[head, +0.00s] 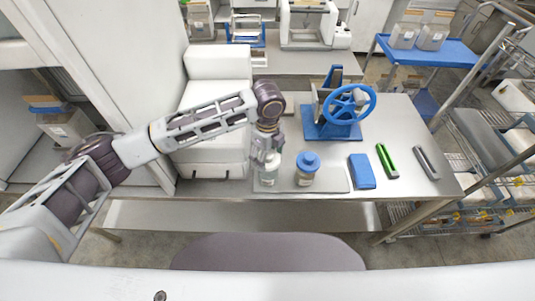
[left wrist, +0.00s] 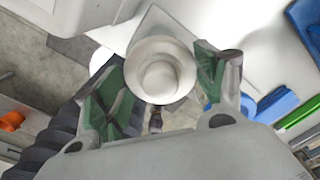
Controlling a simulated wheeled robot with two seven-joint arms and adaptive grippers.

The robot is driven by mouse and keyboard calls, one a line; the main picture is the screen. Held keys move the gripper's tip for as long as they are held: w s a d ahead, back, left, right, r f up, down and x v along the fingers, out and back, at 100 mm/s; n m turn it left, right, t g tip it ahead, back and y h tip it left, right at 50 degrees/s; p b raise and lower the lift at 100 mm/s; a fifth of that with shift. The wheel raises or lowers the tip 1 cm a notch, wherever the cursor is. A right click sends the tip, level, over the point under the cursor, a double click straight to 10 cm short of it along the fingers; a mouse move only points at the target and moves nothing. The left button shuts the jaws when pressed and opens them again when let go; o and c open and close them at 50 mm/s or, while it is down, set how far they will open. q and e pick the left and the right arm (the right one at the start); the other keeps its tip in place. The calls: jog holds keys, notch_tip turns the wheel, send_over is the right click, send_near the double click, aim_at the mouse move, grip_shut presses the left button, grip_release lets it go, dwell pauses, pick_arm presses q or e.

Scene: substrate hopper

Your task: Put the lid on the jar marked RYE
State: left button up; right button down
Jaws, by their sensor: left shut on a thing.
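My left gripper (head: 268,157) reaches down over the front left of the table. It is shut on a white round lid with a raised middle (left wrist: 160,72), which sits between the green finger pads in the left wrist view. A clear jar (head: 268,180) stands upright right under this gripper on a thin grey board (head: 336,178). I cannot tell whether the lid touches the jar's rim. A second jar (head: 306,177) with a blue lid (head: 308,160) stands just to the right. No RYE marking can be read on either jar. My right gripper is not in view.
Right of the board lie a blue block (head: 362,171), a green-and-black tool (head: 386,161) and a grey one (head: 426,163). A blue handwheel device (head: 340,112) stands behind. White drawer-like bins (head: 217,100) stand at the left. The table's front edge is close to the jars.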

pick_arm(q)
jog(key=shift+f, duration=0.35)
dwell(0.4)
jog(key=o, duration=0.8)
jog(key=shift+o, duration=0.2)
jog(key=shift+r, duration=0.1)
notch_tip(320, 180, up, 12)
dwell(0.4)
jog(key=shift+d+f, duration=0.1)
jog(key=shift+f, duration=0.1)
dwell(0.7)
